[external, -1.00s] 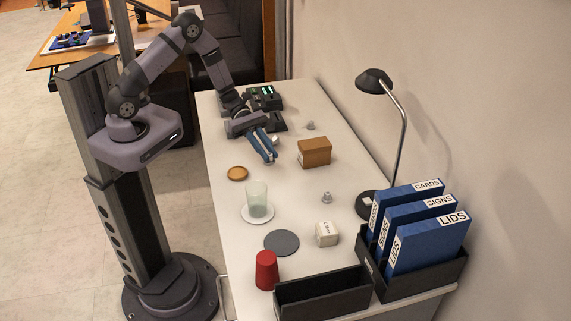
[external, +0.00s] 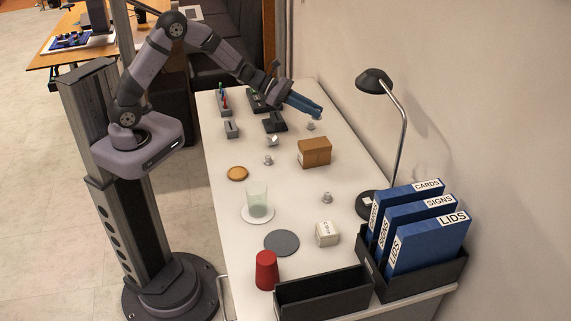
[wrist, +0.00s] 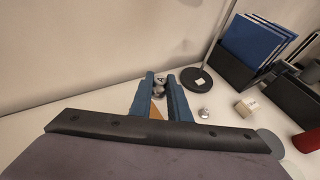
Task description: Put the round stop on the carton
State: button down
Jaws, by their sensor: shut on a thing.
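My gripper (external: 318,113) is raised over the far right part of the table, its blue fingers closed on a small grey piece (wrist: 158,90), which looks like the round stop. The fingers hide most of it, so its exact shape is hard to tell. The carton (external: 315,151) is a brown box standing on the table, in front of and below the gripper in the external view. In the wrist view part of the carton (wrist: 155,112) shows between the fingers.
Small grey pieces stand at the gripper's near side (external: 310,126), left of the carton (external: 268,160) and nearer the lamp (external: 327,198). A desk lamp (external: 374,82) rises at the right. A glass (external: 257,200), white cube (external: 327,234) and red cup (external: 266,270) stand nearer.

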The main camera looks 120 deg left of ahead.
aim_at(310, 142)
jog(key=shift+y, duration=0.3)
jog(key=shift+s+a+f+p, duration=0.1)
jog(key=shift+f+p, duration=0.2)
jog(key=shift+f, duration=2.3)
jog(key=shift+a+f+p, duration=0.1)
jog(key=shift+f+p, duration=0.15)
jog(key=shift+f, duration=2.35)
jog(key=shift+f, duration=0.2)
jog(key=c, duration=1.7)
grip_release()
jog(key=shift+o, duration=0.2)
jog(key=shift+r, duration=0.2)
jog(key=shift+s, duration=0.15)
jog(key=b+v, duration=0.2)
jog(key=v, duration=0.9)
jog(key=shift+s+r, duration=0.2)
jog(key=shift+s, duration=0.15)
jog(key=shift+d, duration=0.15)
